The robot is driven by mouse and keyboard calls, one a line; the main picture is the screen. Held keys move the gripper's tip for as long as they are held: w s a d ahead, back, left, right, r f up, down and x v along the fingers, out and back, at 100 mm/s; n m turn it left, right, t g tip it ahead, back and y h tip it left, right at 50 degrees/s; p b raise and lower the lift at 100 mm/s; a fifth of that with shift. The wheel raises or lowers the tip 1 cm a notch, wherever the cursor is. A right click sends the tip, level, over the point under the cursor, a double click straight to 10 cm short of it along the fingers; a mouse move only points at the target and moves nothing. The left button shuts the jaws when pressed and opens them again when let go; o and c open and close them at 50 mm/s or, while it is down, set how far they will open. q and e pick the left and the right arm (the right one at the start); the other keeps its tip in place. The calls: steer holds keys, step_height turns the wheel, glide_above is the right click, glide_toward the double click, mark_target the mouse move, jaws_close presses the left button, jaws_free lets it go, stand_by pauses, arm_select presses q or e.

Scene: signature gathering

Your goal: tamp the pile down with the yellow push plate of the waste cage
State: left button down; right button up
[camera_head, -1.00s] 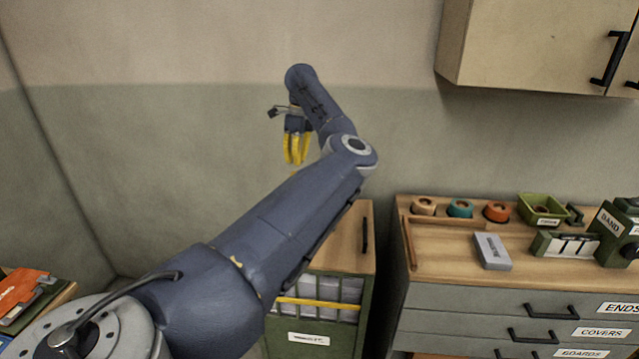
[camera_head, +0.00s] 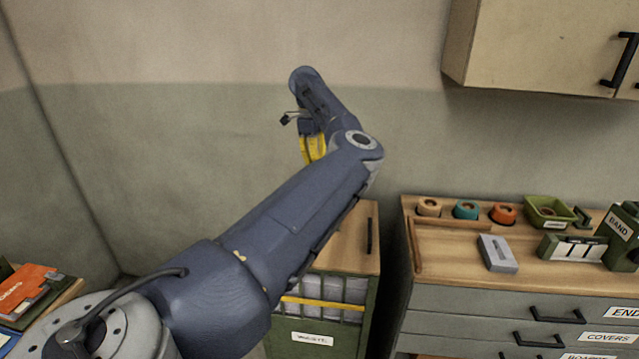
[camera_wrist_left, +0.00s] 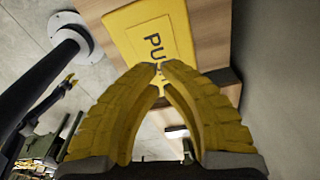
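The waste cage (camera_head: 340,338) is a dark green barred box with a wooden top, a white label and a yellow strip across its front. Grey-white sheets (camera_head: 335,289) show behind its bars. The yellow push plate (camera_wrist_left: 180,40), with black lettering, lies in a wooden surround in the left wrist view; my arm hides it in the head view. My left gripper (camera_head: 313,160) is above the cage. In the left wrist view its yellow fingertips (camera_wrist_left: 158,66) meet, with nothing between them, in front of the plate; contact cannot be told. My right gripper is out of view.
A drawer cabinet (camera_head: 500,290) stands right of the cage, with tape rolls (camera_head: 466,209), a green tray (camera_head: 547,211) and a grey block (camera_head: 497,253) on top. A wall cupboard (camera_head: 530,45) hangs above. Orange and green folders (camera_head: 25,290) lie at the lower left.

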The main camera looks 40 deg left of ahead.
arm_select(q)
steer(key=shift+w+d+f, duration=0.1)
steer(key=shift+d+f, duration=0.05)
steer(key=shift+f, duration=1.25)
steer(key=shift+d+f, duration=0.15)
steer(key=shift+f, duration=1.25)
steer(key=shift+f, duration=0.1)
steer(key=shift+f, duration=7.45)
steer(key=shift+r, duration=0.1)
steer(key=shift+s+a+r, duration=0.15)
steer(key=shift+s+a, duration=0.05)
steer(key=shift+a, duration=0.3)
steer(key=shift+s+a+r, duration=0.2)
steer(key=shift+a, duration=0.25)
steer(key=shift+s+a+r, duration=0.15)
steer(key=shift+s+a, duration=0.05)
steer(key=shift+a, duration=0.3)
